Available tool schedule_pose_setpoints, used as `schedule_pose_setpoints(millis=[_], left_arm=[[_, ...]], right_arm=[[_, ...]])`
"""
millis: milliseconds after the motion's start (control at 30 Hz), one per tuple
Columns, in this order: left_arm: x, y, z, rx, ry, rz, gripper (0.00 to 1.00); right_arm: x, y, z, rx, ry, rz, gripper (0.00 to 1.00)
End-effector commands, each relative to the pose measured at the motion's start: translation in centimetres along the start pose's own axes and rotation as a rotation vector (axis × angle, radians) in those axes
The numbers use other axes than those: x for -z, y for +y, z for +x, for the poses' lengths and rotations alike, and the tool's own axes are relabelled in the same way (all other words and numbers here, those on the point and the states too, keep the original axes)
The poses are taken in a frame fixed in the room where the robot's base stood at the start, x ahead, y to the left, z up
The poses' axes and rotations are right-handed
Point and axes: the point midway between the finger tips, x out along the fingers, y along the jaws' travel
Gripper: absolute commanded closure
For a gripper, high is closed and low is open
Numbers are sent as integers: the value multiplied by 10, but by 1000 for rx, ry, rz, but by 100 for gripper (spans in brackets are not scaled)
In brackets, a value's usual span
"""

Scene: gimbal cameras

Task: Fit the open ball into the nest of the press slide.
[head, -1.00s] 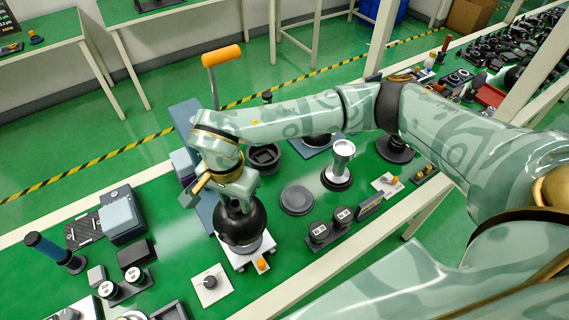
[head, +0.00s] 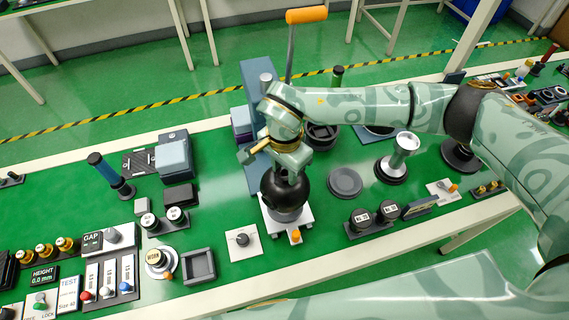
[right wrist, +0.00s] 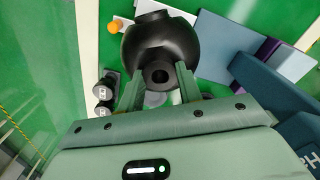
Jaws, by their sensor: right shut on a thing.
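The open ball (head: 283,192) is a black sphere with a short neck. My right gripper (head: 289,168) holds it from above by the neck. In the right wrist view, the two fingers sit on either side of the neck of the ball (right wrist: 150,42). The press slide (head: 304,221) is a white plate with an orange knob (head: 295,237), in front of the press (head: 254,85). A grey round part (head: 287,214) shows directly below the ball over the slide. The ball hides the nest, and I cannot tell whether it is seated. My left gripper is out of view.
The press has a lever with an orange handle (head: 306,15). A dark round disc (head: 345,182) lies right of the slide. A white plate with a black knob (head: 242,241) lies to its left. Two black weights (head: 374,216) stand at the right front. Bare green bench lies between these things.

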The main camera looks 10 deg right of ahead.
Motion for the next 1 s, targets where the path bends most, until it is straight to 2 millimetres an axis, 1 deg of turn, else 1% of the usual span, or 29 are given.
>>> schedule_pose_setpoints(millis=[33, 100, 300, 1000], left_arm=[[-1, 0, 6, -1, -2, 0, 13], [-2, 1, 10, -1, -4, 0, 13], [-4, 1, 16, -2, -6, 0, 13], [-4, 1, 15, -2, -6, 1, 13]], right_arm=[[0, 0, 8, 0, -1, 0, 100], [0, -1, 14, 1, -1, 1, 100], [0, -1, 25, 1, -1, 1, 100], [0, -1, 25, 3, 1, 0, 100]])
